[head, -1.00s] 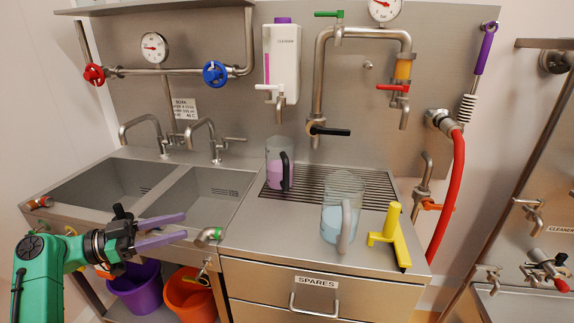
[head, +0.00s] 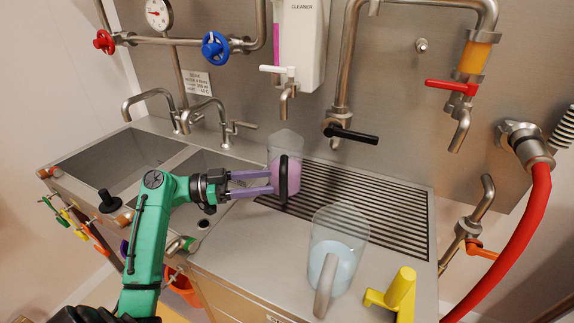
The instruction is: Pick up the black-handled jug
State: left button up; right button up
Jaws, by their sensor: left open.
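The black-handled jug (head: 286,150) is clear with pink liquid in it. It stands upright at the left end of the slotted drain grate, its black handle (head: 284,181) facing me. My left gripper (head: 272,182) reaches in from the left at the height of the handle. Its two purple fingers are open, one above the other in the picture, with their tips at the handle. I cannot tell whether they touch it or whether the handle lies between them. My right gripper is not in view.
A second clear jug (head: 338,243) with pale blue liquid and a grey handle stands at the front right. A yellow tool (head: 398,296) is beside it. The drain grate (head: 385,203) is bare to the right. Taps hang above, and a red hose (head: 520,250) runs down the right.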

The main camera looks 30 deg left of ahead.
aim_at(287, 174)
pick_arm(q)
jog(key=p+x, duration=0.1)
jog(key=x, duration=0.1)
jog(key=p+x, duration=0.1)
jog(key=x, duration=0.1)
jog(key=r+p+x, duration=0.1)
jog(key=x, duration=0.1)
jog(key=shift+w+d, duration=0.1)
jog(key=shift+w, duration=0.25)
jog(key=shift+w+d+f+p, duration=0.25)
jog(key=shift+w+d, duration=0.1)
jog(key=shift+d, duration=0.1)
jog(key=shift+w+d+f+p, duration=0.2)
jog(key=shift+w+d, duration=0.15)
jog(key=shift+d, duration=0.15)
grip_shut()
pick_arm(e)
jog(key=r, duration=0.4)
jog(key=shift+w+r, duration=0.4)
pick_arm(q)
jog(key=shift+r, duration=0.2)
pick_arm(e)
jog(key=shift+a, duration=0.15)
